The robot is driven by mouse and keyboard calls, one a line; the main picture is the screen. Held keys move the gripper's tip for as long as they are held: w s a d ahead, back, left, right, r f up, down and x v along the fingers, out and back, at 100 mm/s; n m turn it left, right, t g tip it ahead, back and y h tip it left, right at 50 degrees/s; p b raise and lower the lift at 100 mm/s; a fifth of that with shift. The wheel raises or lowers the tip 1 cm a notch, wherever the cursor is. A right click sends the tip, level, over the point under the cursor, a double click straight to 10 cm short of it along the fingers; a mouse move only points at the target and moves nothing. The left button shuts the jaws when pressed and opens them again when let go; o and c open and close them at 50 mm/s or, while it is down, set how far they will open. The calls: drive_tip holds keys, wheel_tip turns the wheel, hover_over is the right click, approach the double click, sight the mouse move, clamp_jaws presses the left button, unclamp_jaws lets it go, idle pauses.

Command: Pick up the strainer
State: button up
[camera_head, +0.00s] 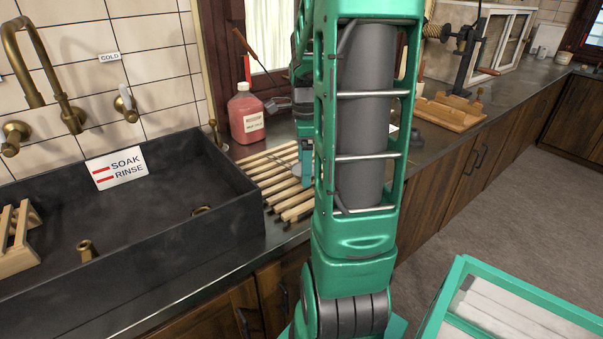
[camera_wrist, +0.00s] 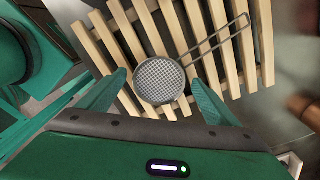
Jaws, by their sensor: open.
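The strainer (camera_wrist: 159,82) is a round grey mesh bowl with a long wire handle that runs to the upper right in the wrist view. It lies on a slatted wooden rack (camera_wrist: 112,50). My gripper (camera_wrist: 158,88) is open, with its two green fingers on either side of the mesh bowl; I cannot tell how far above it they are. In the head view my arm hides most of the strainer, and the rack (camera_head: 268,172) shows beside the sink.
A dark stone sink (camera_head: 130,215) with a soak and rinse sign (camera_head: 117,168) is at the left. A red liquid bottle (camera_head: 246,115) stands behind the rack. A wooden board with a hand-cranked device (camera_head: 455,105) is on the counter to the right.

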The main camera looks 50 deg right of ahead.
drive_tip(key=shift+c, duration=0.6)
drive_tip(key=c, duration=1)
drive_tip(key=shift+r, duration=0.1)
drive_tip(key=shift+c, duration=0.2)
